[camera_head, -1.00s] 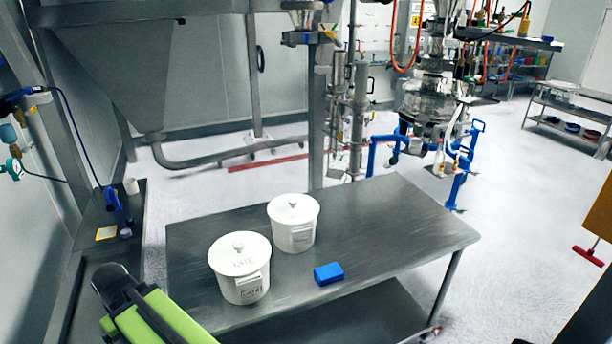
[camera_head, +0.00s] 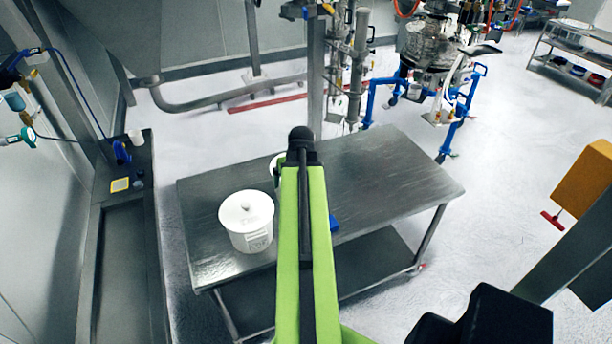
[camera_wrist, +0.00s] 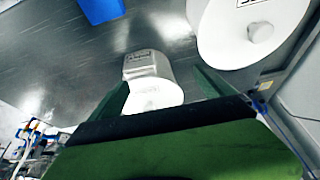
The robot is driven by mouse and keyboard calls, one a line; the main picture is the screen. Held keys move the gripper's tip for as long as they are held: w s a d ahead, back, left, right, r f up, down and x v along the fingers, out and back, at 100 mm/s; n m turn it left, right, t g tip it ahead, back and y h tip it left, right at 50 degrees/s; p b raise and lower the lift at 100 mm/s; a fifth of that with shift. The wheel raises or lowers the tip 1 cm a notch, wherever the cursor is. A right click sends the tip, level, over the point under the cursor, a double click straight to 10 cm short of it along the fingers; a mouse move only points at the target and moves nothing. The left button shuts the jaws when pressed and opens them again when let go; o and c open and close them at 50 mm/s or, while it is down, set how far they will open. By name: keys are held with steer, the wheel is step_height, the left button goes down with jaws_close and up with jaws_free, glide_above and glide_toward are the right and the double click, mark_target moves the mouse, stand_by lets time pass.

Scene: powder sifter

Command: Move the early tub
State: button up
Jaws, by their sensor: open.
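Two white lidded tubs stand on a steel table (camera_head: 385,175). The nearer tub (camera_head: 246,225), at left in the head view, has lid lettering that looks like LATE in the earlier frame; it shows large at upper right in the wrist view (camera_wrist: 250,28). The other tub (camera_head: 274,163), behind it, is mostly hidden by my green arm in the head view. In the wrist view this tub (camera_wrist: 150,88) appears between the fingers of my open gripper (camera_wrist: 162,80); its label is unreadable. I cannot tell how far apart gripper and tub are.
A blue block (camera_head: 334,223) lies on the table right of my arm, also in the wrist view (camera_wrist: 101,10). A dark side bench (camera_head: 122,215) stands left of the table. The table's right part is clear. A blue-framed machine (camera_head: 425,75) stands behind.

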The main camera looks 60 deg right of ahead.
steer(key=shift+m, duration=0.3)
steer(key=s+d, duration=0.3)
steer(key=shift+s+r, duration=0.15)
steer(key=shift+s, duration=0.15)
steer(key=b+x, duration=0.5)
steer(key=x, duration=0.1)
steer(key=b+x, duration=1.1)
steer(key=shift+d+f, duration=0.25)
steer(key=shift+d, duration=0.1)
steer(key=shift+r, duration=0.1)
jaws_close()
